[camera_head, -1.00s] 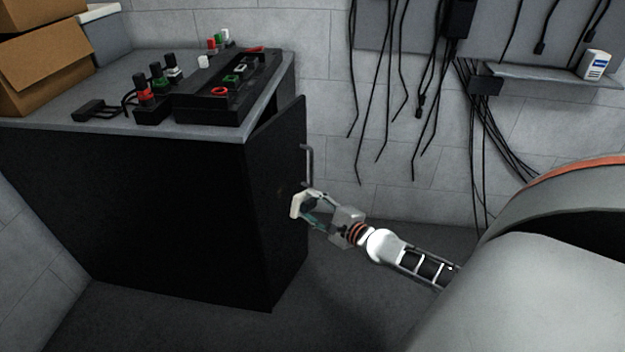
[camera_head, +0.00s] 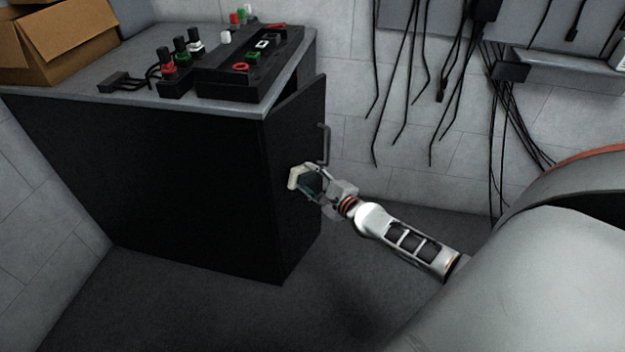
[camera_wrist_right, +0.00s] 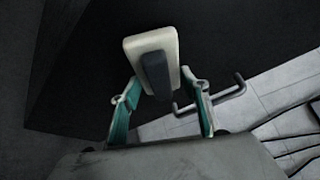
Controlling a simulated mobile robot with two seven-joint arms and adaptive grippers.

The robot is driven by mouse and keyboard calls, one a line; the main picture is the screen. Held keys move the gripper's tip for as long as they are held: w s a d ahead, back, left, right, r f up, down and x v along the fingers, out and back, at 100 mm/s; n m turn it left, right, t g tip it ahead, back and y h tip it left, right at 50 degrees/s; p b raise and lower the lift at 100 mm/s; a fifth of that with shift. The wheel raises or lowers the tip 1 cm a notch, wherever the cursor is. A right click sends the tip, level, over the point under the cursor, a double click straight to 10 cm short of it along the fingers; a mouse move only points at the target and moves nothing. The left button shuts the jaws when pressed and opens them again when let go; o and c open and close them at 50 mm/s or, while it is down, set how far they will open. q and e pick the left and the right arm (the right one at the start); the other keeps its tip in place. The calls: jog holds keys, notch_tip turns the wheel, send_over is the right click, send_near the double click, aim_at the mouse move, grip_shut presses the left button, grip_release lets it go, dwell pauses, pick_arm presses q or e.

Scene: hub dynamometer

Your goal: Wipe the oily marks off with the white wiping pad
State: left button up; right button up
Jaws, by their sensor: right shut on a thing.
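The white wiping pad (camera_head: 295,177) is a pale block with a dark grip on its back, held at the dark cabinet door (camera_head: 298,228). It also shows in the right wrist view (camera_wrist_right: 136,46), face toward the dark panel. My right gripper (camera_head: 309,181) is shut on the pad by its grip, its teal-lined fingers on either side in the right wrist view (camera_wrist_right: 162,100). The pad is at or very near the door; I cannot tell whether it touches. I cannot make out oily marks on the door; the pad and gripper cover part of it. My left gripper is not in view.
The door has a bar handle (camera_head: 325,144) right of the pad. The cabinet's grey top (camera_head: 128,62) carries a cardboard box (camera_head: 62,42), a black device (camera_head: 250,68) and small connectors. Cables (camera_head: 440,80) hang on the wall. The floor (camera_head: 225,305) in front is clear.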

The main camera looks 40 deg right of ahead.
jog(key=shift+w+a, duration=0.2)
jog(key=shift+w, duration=0.25)
jog(key=shift+w+a, duration=0.2)
jog(key=shift+w, duration=0.25)
dwell(0.7)
jog(key=shift+w+d+f+b, duration=0.1)
jog(key=shift+w+d+b, duration=0.15)
jog(key=shift+d, duration=0.3)
jog(key=shift+w+d+f+b, duration=0.1)
jog(key=shift+w+d+b, duration=0.1)
jog(key=shift+d, duration=0.3)
jog(key=shift+w+d+b, duration=0.3)
jog(key=shift+d, duration=0.45)
jog(key=shift+w+r, duration=0.2)
jog(key=shift+s+a+r+p, duration=0.2)
jog(key=shift+a+p, duration=0.1)
jog(key=shift+a, duration=0.2)
jog(key=shift+s+a+p, duration=0.25)
jog(key=shift+a, duration=0.2)
jog(key=shift+s+a+p, duration=0.2)
jog(key=shift+a+p, duration=0.05)
jog(key=shift+a, duration=0.2)
jog(key=shift+s+a, duration=0.25)
jog(key=shift+a, duration=0.15)
jog(key=shift+f, duration=0.2)
